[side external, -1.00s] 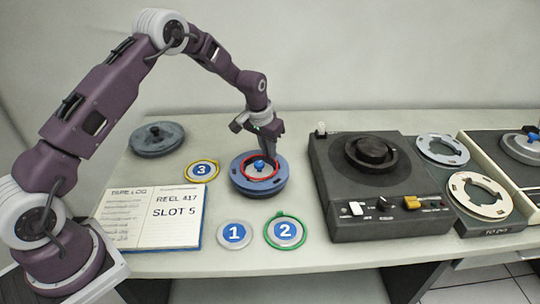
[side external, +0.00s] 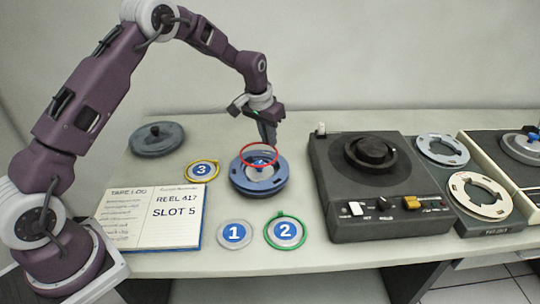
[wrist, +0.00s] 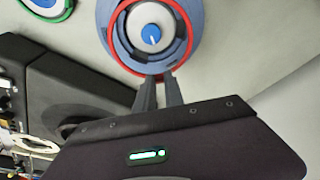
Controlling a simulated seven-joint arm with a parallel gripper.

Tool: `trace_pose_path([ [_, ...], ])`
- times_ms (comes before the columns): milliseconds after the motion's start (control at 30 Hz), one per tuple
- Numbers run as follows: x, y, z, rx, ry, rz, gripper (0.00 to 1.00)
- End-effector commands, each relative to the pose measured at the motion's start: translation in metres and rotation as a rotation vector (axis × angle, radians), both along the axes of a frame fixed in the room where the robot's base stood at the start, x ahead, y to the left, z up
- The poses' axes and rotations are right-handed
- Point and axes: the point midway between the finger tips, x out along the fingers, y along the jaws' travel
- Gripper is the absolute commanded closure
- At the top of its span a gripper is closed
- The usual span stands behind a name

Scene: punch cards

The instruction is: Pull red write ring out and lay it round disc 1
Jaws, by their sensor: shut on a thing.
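The red write ring (side external: 259,145) is held in the air above the blue tape reel (side external: 246,186), clear of it. My gripper (side external: 270,145) is shut on the ring's far right edge. In the wrist view my fingertips (wrist: 157,80) pinch the red ring (wrist: 113,47) at its near edge, with the blue reel (wrist: 143,15) behind it. Disc 1 (side external: 236,234) lies flat on the table in front of the reel, with no ring round it.
Disc 2 (side external: 300,230) has a green ring round it, and disc 3 (side external: 202,170) a yellow one. An open log book (side external: 150,215) lies left of disc 1. A dark tape deck (side external: 345,205) stands to the right.

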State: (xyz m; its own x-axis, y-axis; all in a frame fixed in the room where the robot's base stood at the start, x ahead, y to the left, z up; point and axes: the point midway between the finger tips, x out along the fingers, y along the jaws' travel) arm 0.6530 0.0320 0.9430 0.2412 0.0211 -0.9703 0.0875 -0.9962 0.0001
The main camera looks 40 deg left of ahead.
Motion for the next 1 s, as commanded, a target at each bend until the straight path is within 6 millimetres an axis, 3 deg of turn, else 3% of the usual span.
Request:
trace_pose_path([
  [233, 0.0, 0.0, 0.015, 0.0, -0.001, 0.0, 1.0],
  [567, -0.004, -0.004, 0.013, -0.003, 0.002, 0.0, 1.0],
  [667, -0.021, -0.022, 0.003, -0.015, 0.007, 0.008, 1.0],
  [767, -0.053, -0.045, -0.01, -0.029, 0.011, 0.035, 1.0],
  [900, -0.109, -0.069, -0.026, -0.033, 0.013, 0.092, 1.0],
  [1000, -0.147, -0.076, -0.032, -0.022, 0.014, 0.131, 1.0],
])
